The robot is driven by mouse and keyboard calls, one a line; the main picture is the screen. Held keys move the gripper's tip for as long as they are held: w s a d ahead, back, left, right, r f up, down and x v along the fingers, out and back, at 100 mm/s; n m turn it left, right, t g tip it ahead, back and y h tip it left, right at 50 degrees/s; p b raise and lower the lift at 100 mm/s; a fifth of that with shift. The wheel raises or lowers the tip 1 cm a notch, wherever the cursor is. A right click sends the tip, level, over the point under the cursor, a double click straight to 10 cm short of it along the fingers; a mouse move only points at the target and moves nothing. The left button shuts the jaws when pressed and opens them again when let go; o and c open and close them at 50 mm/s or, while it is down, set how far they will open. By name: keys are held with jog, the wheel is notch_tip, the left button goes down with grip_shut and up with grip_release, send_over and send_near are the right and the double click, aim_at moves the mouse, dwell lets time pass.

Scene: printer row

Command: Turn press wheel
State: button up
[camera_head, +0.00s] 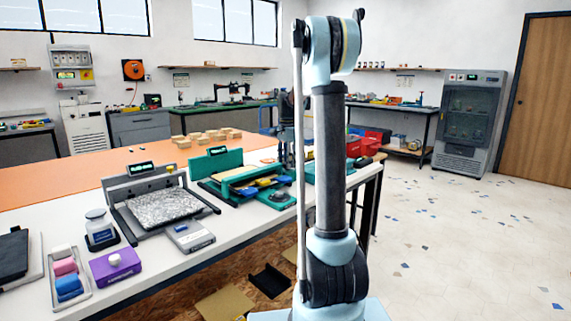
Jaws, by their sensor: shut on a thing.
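I cannot make out a press wheel; my upright arm covers the middle of the view.
The white bench (225,222) carries a teal device (212,160), a grey device with a speckled slab (165,207), a purple box (115,264) and a tray of coloured blocks (50,283). Red bins (372,136) stand behind my arm. The floor (470,245) at right is clear.

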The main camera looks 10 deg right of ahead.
jog(key=shift+d+m, duration=0.15)
jog(key=shift+m, duration=1.45)
jog(key=o, duration=1.1)
notch_tip(320, 180, up, 12)
jog(key=shift+w+f, duration=0.1)
